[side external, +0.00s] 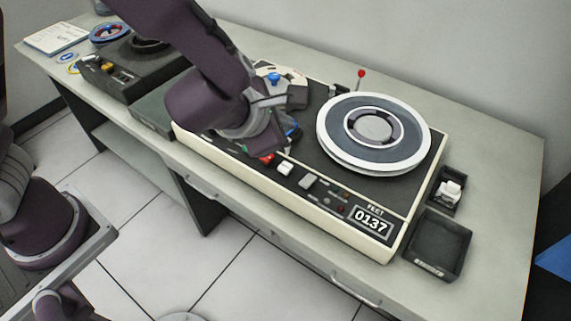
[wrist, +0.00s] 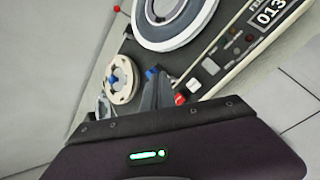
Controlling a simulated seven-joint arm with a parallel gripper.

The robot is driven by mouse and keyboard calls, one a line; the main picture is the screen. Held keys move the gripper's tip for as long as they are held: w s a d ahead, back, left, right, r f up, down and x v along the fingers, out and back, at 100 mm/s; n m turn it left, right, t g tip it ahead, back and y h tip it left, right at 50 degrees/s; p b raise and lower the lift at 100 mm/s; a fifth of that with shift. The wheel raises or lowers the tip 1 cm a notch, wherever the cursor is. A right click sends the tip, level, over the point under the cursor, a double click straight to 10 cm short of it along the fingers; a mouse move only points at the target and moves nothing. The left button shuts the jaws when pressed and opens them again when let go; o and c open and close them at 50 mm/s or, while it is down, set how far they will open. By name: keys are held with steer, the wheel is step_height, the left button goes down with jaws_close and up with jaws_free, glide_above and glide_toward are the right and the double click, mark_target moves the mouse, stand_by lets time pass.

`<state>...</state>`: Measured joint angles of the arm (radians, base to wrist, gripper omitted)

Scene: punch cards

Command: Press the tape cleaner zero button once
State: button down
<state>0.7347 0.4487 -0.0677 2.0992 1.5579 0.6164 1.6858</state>
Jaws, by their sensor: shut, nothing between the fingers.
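The tape cleaner (side external: 402,215) is a cream-edged machine with a black top and a "FEET" counter (side external: 371,220) reading 0137. The counter also shows in the wrist view (wrist: 272,12). Along its front strip are a red button (side external: 267,158), a white button (side external: 284,168) and a grey button (side external: 307,181). Small dark and reddish controls (side external: 340,200) sit beside the counter. I cannot read which is zero. My gripper (wrist: 154,78) is shut and empty, over the machine's left part, close to the red button (wrist: 180,99). Its tips are mostly hidden in the side view; contact cannot be told.
A large white-rimmed reel (side external: 373,130) is on the machine's right, with a red-tipped lever (side external: 361,73) behind. A tan reel (wrist: 122,80) is at its left. A black tray (side external: 438,243) and a small box (side external: 449,190) stand right. Another dark device (side external: 130,65) stands left.

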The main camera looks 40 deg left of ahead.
mark_target(283, 169)
steer(key=shift+f, duration=0.1)
steer(key=shift+f, duration=4.3)
steer(key=shift+f, duration=0.1)
steer(key=shift+f, duration=0.3)
steer(key=shift+a+f, duration=0.1)
steer(key=shift+f, duration=0.75)
steer(key=shift+r, duration=1.25)
